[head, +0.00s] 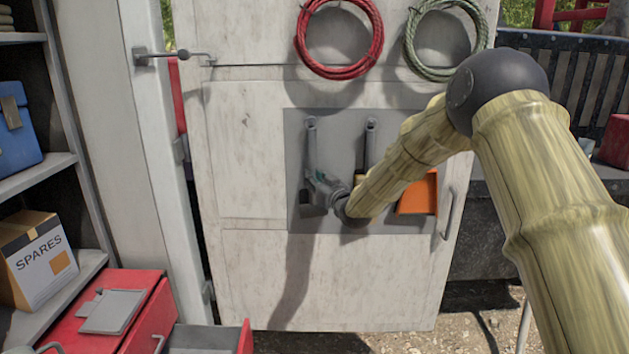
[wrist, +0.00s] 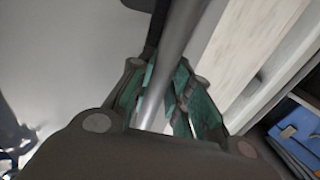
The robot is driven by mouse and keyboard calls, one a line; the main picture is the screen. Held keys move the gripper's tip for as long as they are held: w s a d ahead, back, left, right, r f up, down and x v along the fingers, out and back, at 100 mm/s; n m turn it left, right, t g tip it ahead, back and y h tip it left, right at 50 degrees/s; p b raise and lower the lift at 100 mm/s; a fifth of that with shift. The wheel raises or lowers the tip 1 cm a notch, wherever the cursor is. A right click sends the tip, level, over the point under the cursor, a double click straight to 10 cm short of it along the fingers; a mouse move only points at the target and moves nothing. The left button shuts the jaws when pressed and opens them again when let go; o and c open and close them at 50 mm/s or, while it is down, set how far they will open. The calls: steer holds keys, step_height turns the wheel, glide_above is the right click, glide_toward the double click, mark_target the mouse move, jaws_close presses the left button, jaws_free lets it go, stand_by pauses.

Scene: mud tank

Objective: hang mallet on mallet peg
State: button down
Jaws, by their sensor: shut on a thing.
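My gripper (head: 322,184) is in front of the grey tool board (head: 340,130) on the pale door. It is shut on a smooth grey shaft (wrist: 168,75), which I take to be the mallet's handle. In the head view the grey handle (head: 310,150) stands about upright at the board's left side, its top at a small fitting, likely a peg (head: 311,122). I cannot tell whether it is hooked there. A dark block (head: 312,204) below the gripper may be the mallet's head. A second peg-like fitting (head: 371,124) is to the right, with another upright tool partly hidden by my arm.
An orange piece (head: 419,194) shows at the board's lower right, near the door handle (head: 447,215). A red coil (head: 340,72) and a green coil (head: 425,70) hang above. Shelves with a spares box (head: 38,262) and a red drawer cabinet (head: 135,312) stand left.

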steer(key=c, duration=1.2)
jaws_free()
steer(key=shift+w, duration=0.1)
steer(key=shift+c, duration=0.2)
steer(key=shift+d+f, duration=0.1)
steer(key=shift+f, duration=0.05)
